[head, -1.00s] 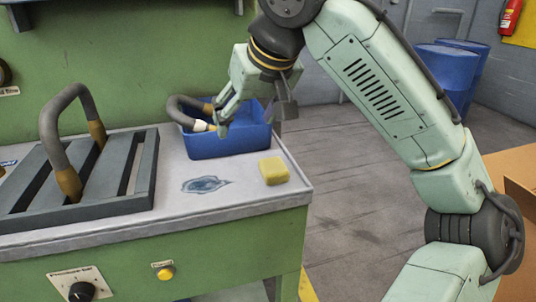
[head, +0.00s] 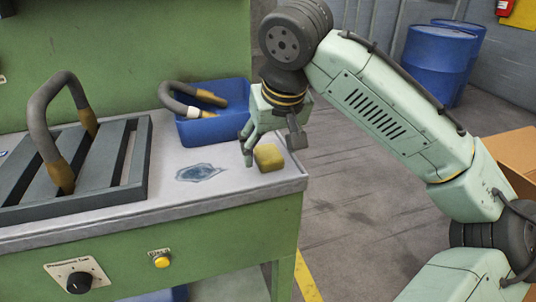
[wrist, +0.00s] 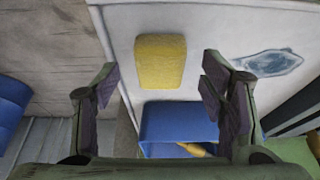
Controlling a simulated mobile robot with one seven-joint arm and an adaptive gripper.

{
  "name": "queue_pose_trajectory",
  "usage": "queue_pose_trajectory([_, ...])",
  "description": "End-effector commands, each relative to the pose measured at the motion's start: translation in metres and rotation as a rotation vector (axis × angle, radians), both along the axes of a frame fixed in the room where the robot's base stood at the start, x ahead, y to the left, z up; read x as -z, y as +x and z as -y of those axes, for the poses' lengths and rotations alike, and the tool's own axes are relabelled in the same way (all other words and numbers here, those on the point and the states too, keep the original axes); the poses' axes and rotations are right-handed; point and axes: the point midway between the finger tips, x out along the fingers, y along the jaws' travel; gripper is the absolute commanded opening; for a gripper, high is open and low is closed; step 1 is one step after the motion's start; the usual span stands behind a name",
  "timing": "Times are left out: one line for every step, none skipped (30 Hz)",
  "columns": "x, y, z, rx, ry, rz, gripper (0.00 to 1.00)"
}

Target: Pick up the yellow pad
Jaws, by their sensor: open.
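The yellow pad (head: 269,158) is a small block lying on the grey worktop near its right front corner. In the wrist view the pad (wrist: 160,61) shows beyond the fingertips, roughly centred between the open jaws. My gripper (head: 262,142) is above and just behind the pad in the head view, fingers pointing down. In the wrist view my gripper (wrist: 158,85) is open and empty, with its two fingers wide apart. Whether a finger touches the pad cannot be told.
A blue bin (head: 213,122) holding a curved hose stands behind the pad. A wet stain (head: 201,173) lies left of it. A slatted grey rack (head: 112,165) with a hose handle is further left. The worktop edge is close on the right.

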Motion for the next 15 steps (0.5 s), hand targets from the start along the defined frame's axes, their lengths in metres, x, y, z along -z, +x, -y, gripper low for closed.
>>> queue_pose_trajectory([0.0048, 0.0016, -0.0006, 0.000, 0.001, -0.001, 0.65])
queue_pose_trajectory([0.0070, 0.0025, -0.0011, -0.001, 0.000, -0.001, 0.65])
queue_pose_trajectory([0.0092, 0.0032, -0.0014, -0.001, 0.000, -0.001, 0.65])
queue_pose_trajectory([0.0101, 0.0035, -0.0017, -0.001, 0.001, 0.000, 0.65])
queue_pose_trajectory([0.0106, 0.0037, -0.0016, -0.001, 0.001, 0.000, 0.65])
queue_pose_trajectory([0.0107, 0.0039, -0.0017, -0.001, 0.001, 0.000, 0.65])
queue_pose_trajectory([0.0107, 0.0039, -0.0018, -0.001, 0.001, 0.000, 0.65])
queue_pose_trajectory([0.0106, 0.0038, -0.0017, -0.001, 0.001, 0.000, 0.65])
queue_pose_trajectory([0.0106, 0.0039, -0.0017, -0.001, 0.001, 0.000, 0.65])
queue_pose_trajectory([0.0105, 0.0039, -0.0017, -0.001, 0.001, 0.000, 0.65])
queue_pose_trajectory([0.0105, 0.0039, -0.0017, -0.001, 0.001, 0.000, 0.64])
queue_pose_trajectory([0.0104, 0.0039, -0.0017, -0.001, 0.001, 0.000, 0.61])
queue_pose_trajectory([0.0104, 0.0039, -0.0017, -0.001, 0.001, 0.000, 0.59])
queue_pose_trajectory([0.0103, 0.0040, -0.0017, -0.001, 0.001, 0.000, 0.57])
queue_pose_trajectory([0.0103, 0.0039, -0.0017, -0.001, 0.001, 0.001, 0.54])
